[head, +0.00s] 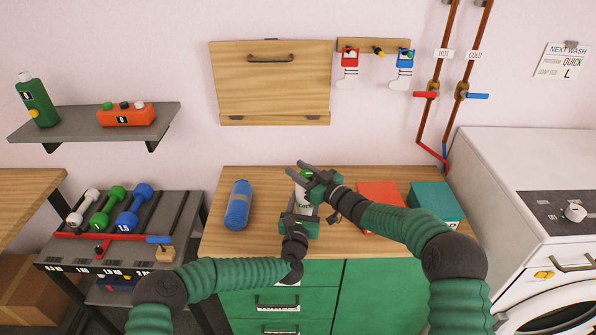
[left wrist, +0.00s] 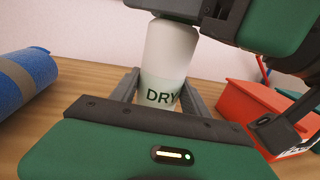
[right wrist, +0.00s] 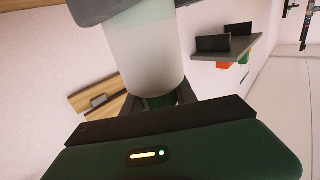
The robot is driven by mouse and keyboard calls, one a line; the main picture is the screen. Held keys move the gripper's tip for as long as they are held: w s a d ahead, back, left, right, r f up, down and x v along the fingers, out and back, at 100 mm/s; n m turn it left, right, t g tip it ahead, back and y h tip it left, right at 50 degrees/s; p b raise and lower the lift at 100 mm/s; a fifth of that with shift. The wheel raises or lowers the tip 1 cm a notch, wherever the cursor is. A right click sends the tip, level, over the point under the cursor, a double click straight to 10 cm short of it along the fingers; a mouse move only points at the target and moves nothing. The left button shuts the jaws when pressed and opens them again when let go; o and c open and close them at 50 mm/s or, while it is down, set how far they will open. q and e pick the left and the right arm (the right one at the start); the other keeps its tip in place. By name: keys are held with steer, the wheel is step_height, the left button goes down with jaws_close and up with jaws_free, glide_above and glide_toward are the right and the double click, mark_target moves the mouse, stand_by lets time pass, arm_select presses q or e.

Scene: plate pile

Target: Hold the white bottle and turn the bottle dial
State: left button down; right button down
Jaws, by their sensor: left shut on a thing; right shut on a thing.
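The white bottle (head: 300,195) stands upright on the wooden counter, partly hidden by my grippers. In the left wrist view the bottle (left wrist: 165,72) shows a white upper body and a pale lower band marked DRY. My left gripper (head: 302,210) is shut on its lower body, one finger on each side. My right gripper (head: 303,174) is above, shut on the green dial at the bottle's top. In the right wrist view the dial (right wrist: 160,101) shows between the fingers, and the bottle body (right wrist: 148,55) extends from it. Most of the dial is hidden.
A red box (head: 381,194) and a teal box (head: 434,203) are to the right, partly behind my right arm. A washing machine (head: 520,160) stands far right.

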steer(key=shift+d, duration=0.1)
steer(key=c, duration=1)
jaws_free()
steer(key=shift+o, duration=0.2)
steer(key=v, duration=1.2)
arm_select(q)
steer(key=shift+c, duration=2.3)
jaws_free()
